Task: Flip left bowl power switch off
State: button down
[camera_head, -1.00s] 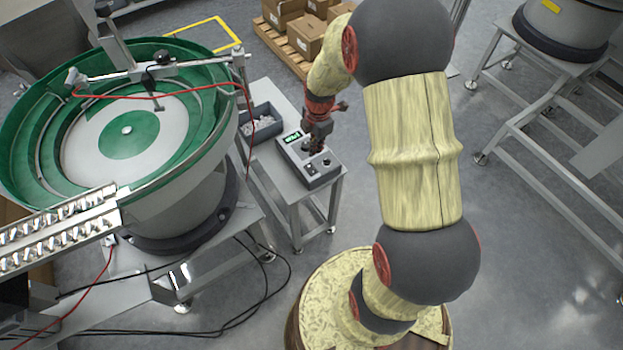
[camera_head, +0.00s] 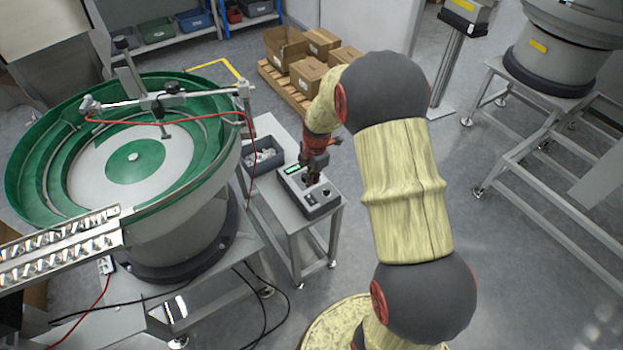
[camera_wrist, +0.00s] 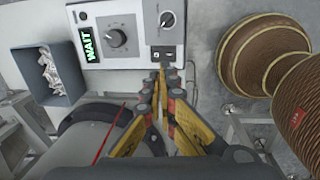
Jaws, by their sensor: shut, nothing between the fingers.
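The left bowl's control box (camera_head: 309,193) is a grey box on a small side table, right of the green bowl (camera_head: 130,160). A dark power switch (camera_wrist: 163,54) sits below the small knob, at the panel's near edge. My gripper (camera_wrist: 162,72) is shut and empty, its tips just at or in front of the switch. I cannot tell whether they touch it. In the head view, my gripper (camera_head: 311,176) is over the box.
A grey bin (camera_head: 262,157) with small parts stands beside the box; it also shows in the wrist view (camera_wrist: 56,70). Cardboard boxes (camera_head: 309,73) stand on a pallet behind. A metal stand (camera_head: 546,95) is at the right. Cables hang below the bowl.

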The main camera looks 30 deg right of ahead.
aim_at(311, 201)
jog(key=f+b, duration=0.1)
jog(key=f, duration=0.2)
jog(key=f+b, duration=0.1)
jog(key=f, duration=0.2)
jog(key=w+f+b, duration=0.1)
jog(key=f, duration=0.2)
jog(key=shift+w+f, duration=0.1)
jog(key=shift+f, duration=0.25)
jog(key=shift+w+f, duration=0.2)
jog(key=shift+f, duration=0.15)
jog(key=shift+s, duration=0.15)
jog(key=shift+s, duration=0.8)
jog(key=shift+w, duration=0.1)
